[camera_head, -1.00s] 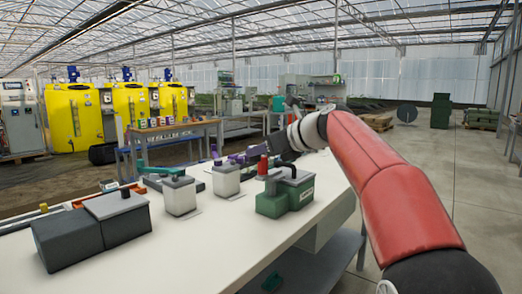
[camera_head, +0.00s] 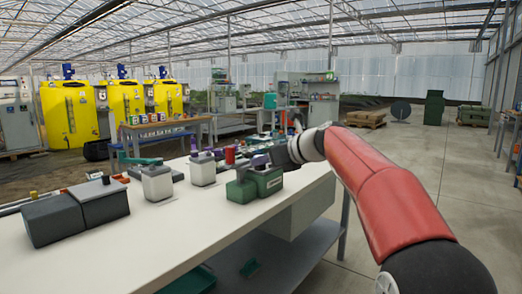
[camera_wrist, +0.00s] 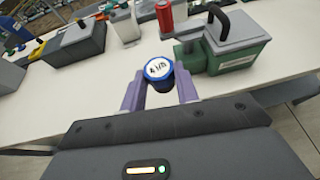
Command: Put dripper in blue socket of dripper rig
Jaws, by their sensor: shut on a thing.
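A dripper (camera_wrist: 159,73) with a white marked top, a blue rim and a dark body is held between the two purple fingers of my gripper (camera_wrist: 160,90) in the wrist view. My gripper also shows in the head view (camera_head: 262,160), above and behind the green case on the bench. There the dripper is too small to make out. I cannot pick out the dripper rig or its blue socket for certain in either view.
A green case with a black handle (camera_wrist: 236,50) stands close to the right of my gripper, with a red canister (camera_wrist: 164,17) beyond. White containers (camera_head: 157,182) and dark grey boxes (camera_head: 52,222) stand along the white bench (camera_head: 150,240). The bench's front is clear.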

